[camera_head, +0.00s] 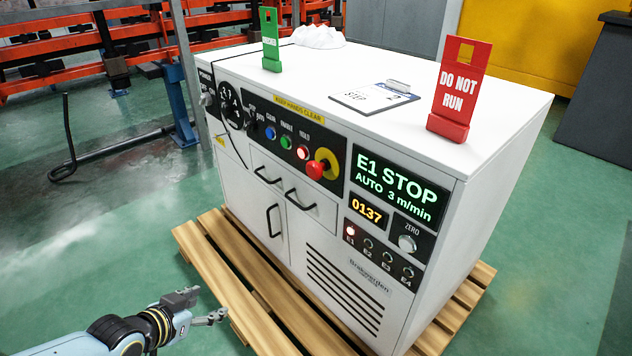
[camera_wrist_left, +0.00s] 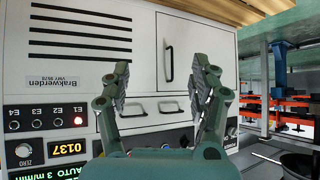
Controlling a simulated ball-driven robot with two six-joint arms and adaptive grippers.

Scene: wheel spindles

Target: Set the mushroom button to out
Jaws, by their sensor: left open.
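The red mushroom button (camera_head: 315,170) sits on a yellow surround (camera_head: 328,160) at the right end of the black control strip on the white cabinet (camera_head: 480,210). I cannot tell from its depth whether it is pressed in or out. The display (camera_head: 400,185) reads "E1 STOP, AUTO 3 m/min". My left gripper (camera_head: 208,304) is open and empty, low in front of the cabinet, apart from the button. In the left wrist view its spread fingers (camera_wrist_left: 162,80) face the cabinet, seen upside down; the button is not discernible there. My right gripper is not in view.
The strip also has a lit red lamp (camera_head: 302,153), green and blue buttons and black knobs. Drawer and door handles (camera_head: 273,220) stick out below. A red "DO NOT RUN" sign (camera_head: 458,90), a green sign (camera_head: 270,40) and a clipboard (camera_head: 372,98) are on top. A wooden pallet (camera_head: 225,265) lies underneath.

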